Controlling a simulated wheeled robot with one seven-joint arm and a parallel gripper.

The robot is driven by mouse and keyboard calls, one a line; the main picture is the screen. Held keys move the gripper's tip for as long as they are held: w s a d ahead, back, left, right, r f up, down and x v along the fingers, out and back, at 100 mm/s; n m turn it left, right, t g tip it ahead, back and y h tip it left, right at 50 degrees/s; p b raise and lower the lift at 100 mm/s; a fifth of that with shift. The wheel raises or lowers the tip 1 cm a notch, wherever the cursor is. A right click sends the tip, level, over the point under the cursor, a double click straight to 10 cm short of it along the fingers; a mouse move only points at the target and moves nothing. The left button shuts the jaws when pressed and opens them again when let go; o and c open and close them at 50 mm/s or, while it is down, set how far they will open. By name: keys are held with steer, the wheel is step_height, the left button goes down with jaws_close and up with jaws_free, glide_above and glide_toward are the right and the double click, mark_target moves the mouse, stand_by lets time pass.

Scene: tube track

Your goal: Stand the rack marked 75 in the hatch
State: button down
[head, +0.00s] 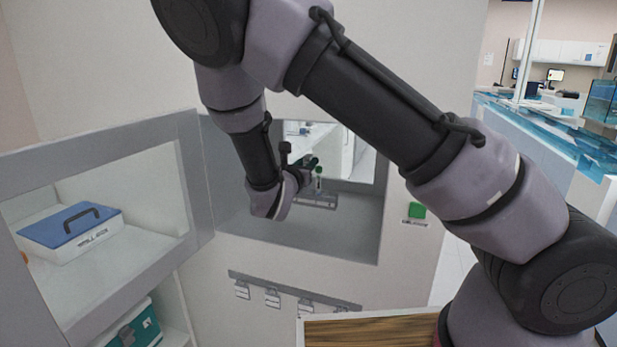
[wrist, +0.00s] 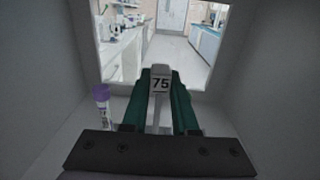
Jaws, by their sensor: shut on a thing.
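The rack marked 75 shows in the wrist view by its pale handle and number plate (wrist: 160,85). My gripper (wrist: 161,106) is shut on this handle, with a teal finger on each side. A tube with a purple cap (wrist: 101,93) stands at the left of the rack. In the head view my gripper (head: 305,174) is inside the hatch (head: 340,232), a grey recess in the wall with an opening at its back. A green-topped tube (head: 318,172) shows beside the gripper there. My arm and gripper hide much of the rack; I cannot tell whether its base touches the hatch floor.
The hatch's framed glass door (head: 195,185) stands open at the left. Behind it is a blue-lidded box (head: 70,232), with a teal case (head: 132,328) below. A green button (head: 417,210) is right of the hatch. Tags hang on a rail (head: 290,288) below it.

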mark_target(308, 192)
step_height(308, 192, down, 4)
steer(key=shift+r, duration=0.2)
steer(key=shift+w+d+f, duration=0.1)
steer(key=shift+w+f, duration=0.05)
steer(key=shift+f, duration=0.3)
steer(key=c, duration=0.7)
jaws_free()
steer(key=v, duration=1.2)
